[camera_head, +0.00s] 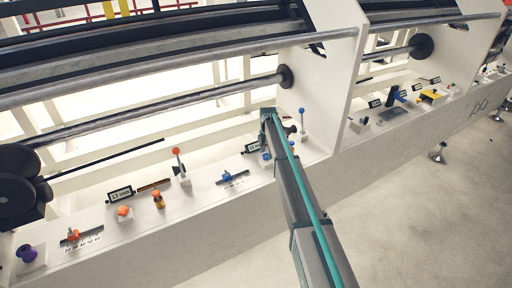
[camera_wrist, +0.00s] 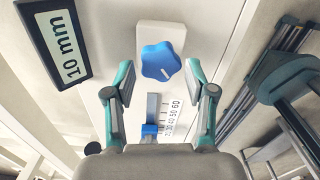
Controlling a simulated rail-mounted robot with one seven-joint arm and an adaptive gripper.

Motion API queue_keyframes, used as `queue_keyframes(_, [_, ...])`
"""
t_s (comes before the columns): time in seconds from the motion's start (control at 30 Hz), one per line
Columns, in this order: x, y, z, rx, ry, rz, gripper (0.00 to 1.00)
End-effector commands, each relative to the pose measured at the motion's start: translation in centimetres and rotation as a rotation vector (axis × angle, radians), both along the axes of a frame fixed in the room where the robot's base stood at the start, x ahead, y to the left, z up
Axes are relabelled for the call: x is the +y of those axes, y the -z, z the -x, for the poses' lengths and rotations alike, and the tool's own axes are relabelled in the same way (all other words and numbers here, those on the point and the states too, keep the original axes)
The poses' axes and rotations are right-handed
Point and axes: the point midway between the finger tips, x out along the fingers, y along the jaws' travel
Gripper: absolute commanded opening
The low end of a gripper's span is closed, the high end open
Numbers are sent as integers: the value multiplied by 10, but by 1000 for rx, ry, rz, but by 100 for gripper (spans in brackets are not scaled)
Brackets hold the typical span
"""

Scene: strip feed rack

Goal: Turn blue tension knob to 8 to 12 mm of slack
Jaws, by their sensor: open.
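My gripper (camera_wrist: 160,78) is open, with one fingertip at each side of the knob's near edge and visible gaps between. I cannot tell how far the tips are above the panel. A black-framed display (camera_wrist: 58,45) left of the knob reads 10 mm. In the head view, my arm comes from the lower right and hides most of the knob.
A blue slider (camera_wrist: 149,130) with a number scale (camera_wrist: 171,117) lies below the knob in the wrist view. In the head view, another display (camera_head: 121,194), an orange-tipped lever (camera_head: 178,163) and a blue-tipped lever (camera_head: 302,121) stand along the ledge.

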Motion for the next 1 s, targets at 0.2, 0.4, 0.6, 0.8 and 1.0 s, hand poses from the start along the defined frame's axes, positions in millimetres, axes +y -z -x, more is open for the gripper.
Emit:
queue_keyframes(0.2, [0, -17, 0, 0, 0, 0, 55])
queue_keyframes(0.4, [0, -32, 0, -1, 0, 0, 55])
queue_keyframes(0.6, [0, -46, 0, 0, 0, 0, 55])
queue_keyframes(0.8, [0, -48, 0, 0, 0, 0, 55])
queue_keyframes(1.0, [0, -48, 0, 0, 0, 0, 69])
